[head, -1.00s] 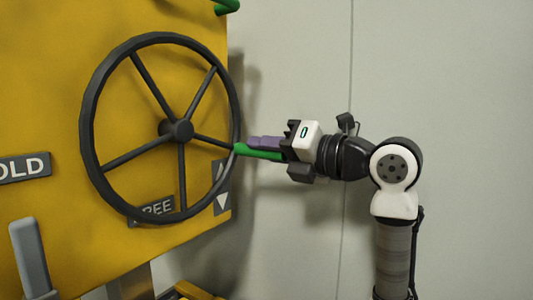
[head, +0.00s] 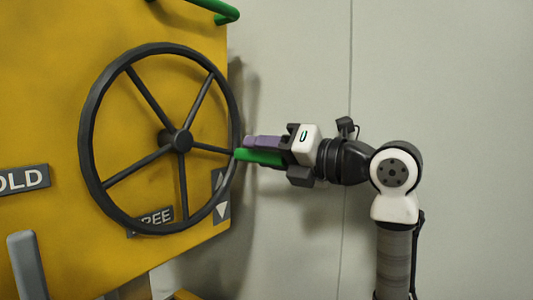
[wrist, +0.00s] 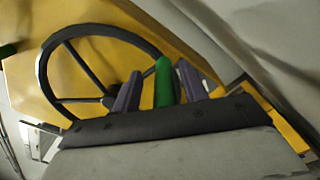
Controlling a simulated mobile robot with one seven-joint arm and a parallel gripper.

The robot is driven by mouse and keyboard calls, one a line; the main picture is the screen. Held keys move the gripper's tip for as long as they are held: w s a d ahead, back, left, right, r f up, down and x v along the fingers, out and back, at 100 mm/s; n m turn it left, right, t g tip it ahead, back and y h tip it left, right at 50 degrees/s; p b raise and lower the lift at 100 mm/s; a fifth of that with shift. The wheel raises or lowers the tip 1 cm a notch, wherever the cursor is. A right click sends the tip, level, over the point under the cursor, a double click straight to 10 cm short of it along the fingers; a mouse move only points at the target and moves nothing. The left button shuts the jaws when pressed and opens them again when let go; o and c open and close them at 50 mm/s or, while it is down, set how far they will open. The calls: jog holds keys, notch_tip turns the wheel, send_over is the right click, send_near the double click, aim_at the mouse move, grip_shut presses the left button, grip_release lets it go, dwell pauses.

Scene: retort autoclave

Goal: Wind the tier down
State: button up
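A black spoked handwheel (head: 180,141) is mounted on a yellow panel (head: 50,100) in the head view. A green handle (head: 262,157) sticks out from its rim at the right. My gripper (head: 250,147) reaches in from the right, with a purple finger beside the handle. In the wrist view the green handle (wrist: 163,85) stands between the two purple fingers of my gripper (wrist: 160,82). Gaps show beside the handle, so the fingers look open around it. The wheel (wrist: 70,105) is partly hidden behind my gripper there.
A plate with arrows (head: 221,208) and a FREE plate (head: 150,221) sit behind the wheel's lower rim. An "OLD" label (head: 22,179) and a grey lever (head: 27,265) are at the left. A green bar (head: 205,8) is above. A bare grey wall (head: 450,80) stands behind.

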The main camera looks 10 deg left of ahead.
jog(key=v, duration=1.4)
jog(key=shift+a, duration=0.1)
